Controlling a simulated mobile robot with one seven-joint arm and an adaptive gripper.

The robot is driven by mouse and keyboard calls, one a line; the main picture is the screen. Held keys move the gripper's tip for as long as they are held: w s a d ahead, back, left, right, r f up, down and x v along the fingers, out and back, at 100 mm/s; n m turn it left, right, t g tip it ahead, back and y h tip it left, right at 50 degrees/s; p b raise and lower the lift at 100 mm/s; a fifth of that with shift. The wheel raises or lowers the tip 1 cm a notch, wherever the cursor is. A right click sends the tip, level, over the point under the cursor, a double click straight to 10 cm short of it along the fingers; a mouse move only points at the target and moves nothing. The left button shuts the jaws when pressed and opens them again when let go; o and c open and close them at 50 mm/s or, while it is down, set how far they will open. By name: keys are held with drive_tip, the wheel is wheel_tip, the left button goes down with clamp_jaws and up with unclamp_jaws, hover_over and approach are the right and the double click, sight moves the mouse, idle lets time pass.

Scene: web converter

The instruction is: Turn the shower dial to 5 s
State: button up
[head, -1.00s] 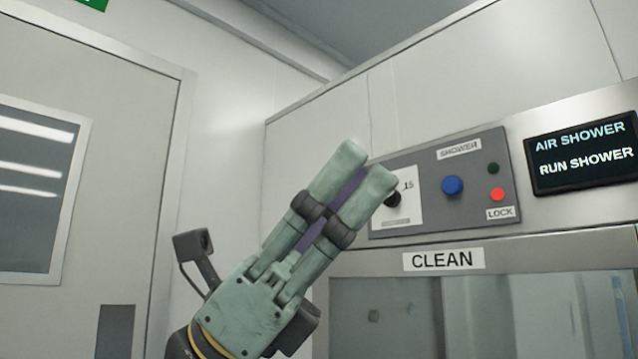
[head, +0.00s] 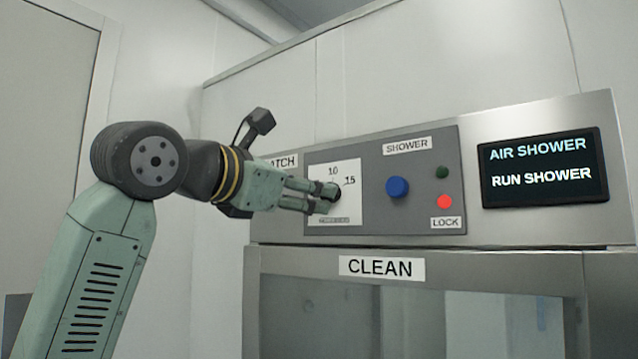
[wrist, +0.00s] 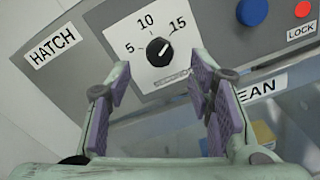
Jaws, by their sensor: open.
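The shower dial (wrist: 159,52) is a small black knob on a white plate (wrist: 139,23) marked 5, 10 and 15. Its pale pointer mark looks turned up and right, toward the 15. In the head view the dial (head: 331,192) shows just past my fingertips, and the 5 is hidden behind my gripper. My gripper (wrist: 160,64) is open with its purple-padded fingers on either side of the dial in the wrist view. The dial appears between and just beyond the tips; I cannot tell whether they touch it.
A blue button (head: 397,187), a red light (head: 445,202) and a dark green light (head: 442,172) sit right of the dial. A display (head: 541,167) reads AIR SHOWER, RUN SHOWER. A CLEAN label (head: 382,268) is below, above the glass. A HATCH label (wrist: 54,48) is left.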

drive_tip(key=p+x, duration=0.1)
drive_tip(key=x, duration=0.3)
drive_tip(key=shift+w+d, duration=0.15)
drive_tip(key=shift+w, duration=0.2)
clamp_jaws()
idle(0.4)
